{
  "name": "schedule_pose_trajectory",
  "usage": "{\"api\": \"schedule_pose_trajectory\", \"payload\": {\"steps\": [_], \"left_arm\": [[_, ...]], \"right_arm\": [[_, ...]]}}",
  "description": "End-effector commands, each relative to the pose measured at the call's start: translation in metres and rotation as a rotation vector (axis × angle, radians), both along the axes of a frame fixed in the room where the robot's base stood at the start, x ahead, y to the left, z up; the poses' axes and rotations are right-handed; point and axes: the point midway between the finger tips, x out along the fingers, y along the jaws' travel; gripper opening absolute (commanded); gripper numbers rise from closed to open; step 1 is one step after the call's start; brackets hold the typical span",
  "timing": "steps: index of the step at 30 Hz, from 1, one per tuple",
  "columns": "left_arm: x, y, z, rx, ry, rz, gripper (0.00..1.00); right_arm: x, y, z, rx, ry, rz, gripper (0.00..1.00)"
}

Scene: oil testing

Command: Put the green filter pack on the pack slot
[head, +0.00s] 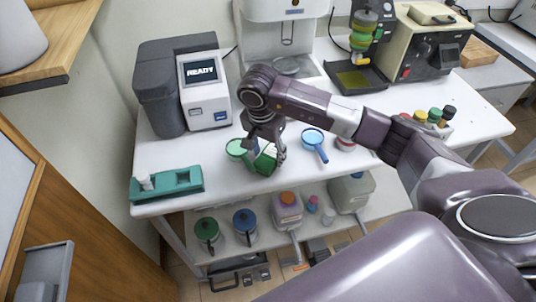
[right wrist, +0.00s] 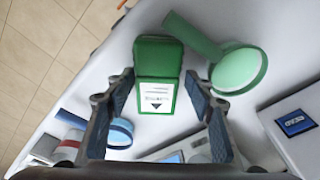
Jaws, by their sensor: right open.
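The green filter pack (head: 266,160) lies on the white table under my right gripper (head: 264,148). In the right wrist view, the pack (right wrist: 158,62) is a green block with a white label and arrow on its near part. My right gripper (right wrist: 160,92) is open, its two blue-padded fingers apart on either side of the pack's labelled end in that picture. A teal holder (head: 180,184) with recesses and a white piece stands at the table's left front corner. Which part is the pack slot cannot be told. My left gripper is not in view.
A green round-headed tool (right wrist: 238,70) lies close beside the pack. A blue one (head: 315,142) lies to the right. A grey-white device reading READY (head: 204,88) stands behind. Several coloured-cap bottles (head: 433,116) stand farther right. The front-left table surface is mostly clear.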

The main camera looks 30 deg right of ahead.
Motion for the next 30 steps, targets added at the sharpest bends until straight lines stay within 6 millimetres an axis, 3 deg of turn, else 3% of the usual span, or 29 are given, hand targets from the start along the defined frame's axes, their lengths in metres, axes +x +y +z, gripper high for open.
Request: {"api": "schedule_pose_trajectory", "payload": {"steps": [10, 22, 30], "left_arm": [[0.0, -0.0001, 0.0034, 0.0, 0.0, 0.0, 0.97], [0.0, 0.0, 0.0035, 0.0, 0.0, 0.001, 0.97], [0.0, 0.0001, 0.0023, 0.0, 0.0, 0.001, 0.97]], "right_arm": [[0.0008, -0.0011, -0.0115, 0.0, -0.001, 0.001, 0.49], [0.0012, -0.0012, -0.0106, 0.001, -0.002, 0.0, 0.07], [0.0017, -0.001, -0.0077, 0.001, -0.003, 0.0, 0.07]]}}
